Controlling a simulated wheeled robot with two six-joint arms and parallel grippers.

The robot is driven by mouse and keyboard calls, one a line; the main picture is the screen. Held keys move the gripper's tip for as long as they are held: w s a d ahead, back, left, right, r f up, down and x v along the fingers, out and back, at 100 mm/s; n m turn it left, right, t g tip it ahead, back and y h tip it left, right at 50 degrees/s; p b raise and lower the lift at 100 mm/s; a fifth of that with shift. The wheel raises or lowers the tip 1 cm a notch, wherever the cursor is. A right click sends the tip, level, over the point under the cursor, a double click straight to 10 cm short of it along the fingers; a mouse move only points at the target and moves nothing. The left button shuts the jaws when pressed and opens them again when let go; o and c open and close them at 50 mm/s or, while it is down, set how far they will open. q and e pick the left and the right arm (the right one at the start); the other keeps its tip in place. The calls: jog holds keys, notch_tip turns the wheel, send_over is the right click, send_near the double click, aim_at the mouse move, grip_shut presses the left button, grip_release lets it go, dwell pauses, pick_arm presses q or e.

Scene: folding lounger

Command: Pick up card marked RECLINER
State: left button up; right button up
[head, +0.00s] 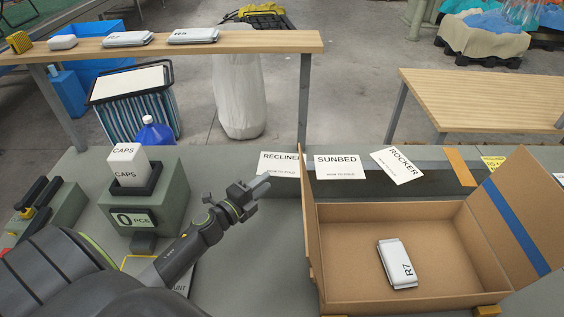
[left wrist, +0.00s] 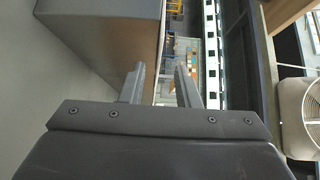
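The white card marked RECLINER (head: 280,162) stands at the back edge of the grey bench, left of the SUNBED card (head: 340,167). Its right end is cut off by the carton's side flap. My left gripper (head: 264,184) is just below and in front of the card's lower left part in the head view; I cannot tell whether it touches. In the left wrist view my left gripper's two fingers (left wrist: 160,70) are apart with nothing seen between them. I cannot make out the card in that view. My right gripper is not in view.
An open cardboard carton (head: 343,212) holding a white R7 pack (head: 397,263) stands right of my left gripper. A ROCKER card (head: 397,166) is farther right. A grey-green counter unit (head: 150,200) with a CAPS box (head: 128,167) stands left. A wooden shelf (head: 260,41) crosses behind.

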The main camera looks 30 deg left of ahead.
aim_at(277, 164)
pick_arm(q)
jog(key=w, duration=0.3)
jog(key=shift+w+d+f, duration=0.1)
jog(key=shift+w+d, duration=0.1)
jog(key=shift+w, duration=0.2)
grip_shut()
